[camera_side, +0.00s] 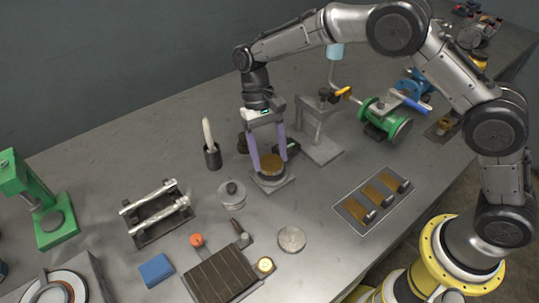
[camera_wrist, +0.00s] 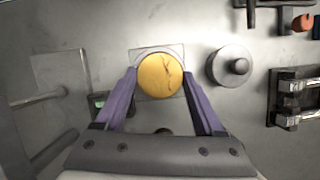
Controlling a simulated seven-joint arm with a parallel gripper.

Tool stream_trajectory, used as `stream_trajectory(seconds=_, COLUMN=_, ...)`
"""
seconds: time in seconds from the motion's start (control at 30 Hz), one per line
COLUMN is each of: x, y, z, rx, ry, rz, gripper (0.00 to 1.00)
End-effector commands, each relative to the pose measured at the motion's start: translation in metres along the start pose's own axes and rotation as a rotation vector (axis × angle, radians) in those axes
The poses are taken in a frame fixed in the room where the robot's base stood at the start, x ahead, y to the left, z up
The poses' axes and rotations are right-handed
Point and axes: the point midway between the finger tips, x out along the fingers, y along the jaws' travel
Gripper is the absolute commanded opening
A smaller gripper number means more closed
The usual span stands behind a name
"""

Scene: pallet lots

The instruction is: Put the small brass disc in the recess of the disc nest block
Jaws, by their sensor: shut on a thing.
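The brass disc (camera_wrist: 161,76) is a round golden plate with thin dark lines on its face, held flat between the two purple fingers of my gripper (camera_wrist: 160,78). In the side view the disc (camera_side: 271,162) sits between the fingertips of my gripper (camera_side: 271,167), over the disc nest block (camera_side: 287,187), a grey square block. In the wrist view the block's corners and far edge (camera_wrist: 176,49) show around the disc, which looks roughly centred on it. The disc hides the recess. I cannot tell whether the disc touches the block or hovers just above it.
A grey knobbed round weight (camera_side: 231,194) stands left of the block, and a dark cup with a white rod (camera_side: 212,155) stands behind it. A metal post stand (camera_side: 320,148) is close on the right. A tray with brass pieces (camera_side: 350,210) lies front right.

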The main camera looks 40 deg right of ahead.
Motion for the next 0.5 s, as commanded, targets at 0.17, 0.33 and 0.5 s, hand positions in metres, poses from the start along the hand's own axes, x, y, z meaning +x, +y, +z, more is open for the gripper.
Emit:
stream_trajectory(seconds=0.17, x=0.0052, y=-0.0002, z=-0.0025, rx=0.000, ry=0.002, rz=-0.002, gripper=0.00)
stream_trajectory(seconds=0.33, x=0.0058, y=-0.0001, z=-0.0027, rx=0.000, ry=0.002, rz=-0.001, gripper=0.00)
stream_trajectory(seconds=0.5, x=0.0104, y=0.0000, z=-0.0043, rx=0.000, ry=0.000, rz=-0.001, gripper=0.00)
